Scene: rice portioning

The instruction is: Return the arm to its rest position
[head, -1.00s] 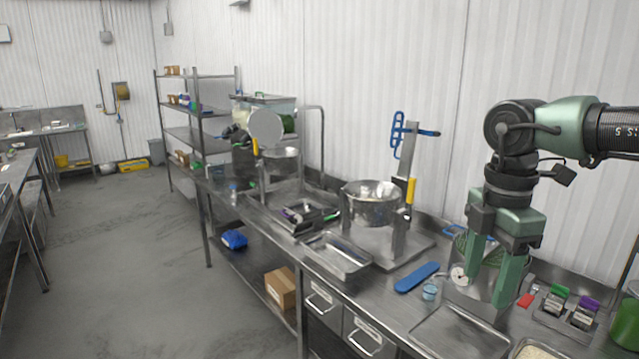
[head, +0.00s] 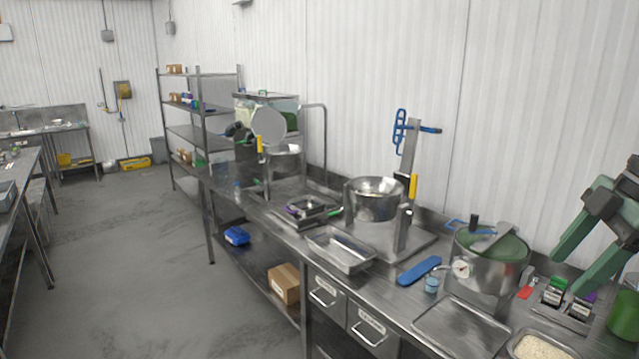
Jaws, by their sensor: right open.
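My right gripper (head: 568,275) is at the right edge of the head view, with its green fingers spread apart and nothing between them. It is above the right end of the steel counter (head: 392,309), to the right of a steel pot (head: 487,265) with a gauge on its front and green contents or cover. Most of the right arm is out of the picture. My left gripper is not in the view.
A tray of white rice (head: 540,347) and an empty tray (head: 460,328) lie at the front. A small rack (head: 566,315) and a green container (head: 625,318) stand near the gripper. A steel bowl (head: 374,199) on a stand and a blue paddle (head: 419,270) are left of the pot.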

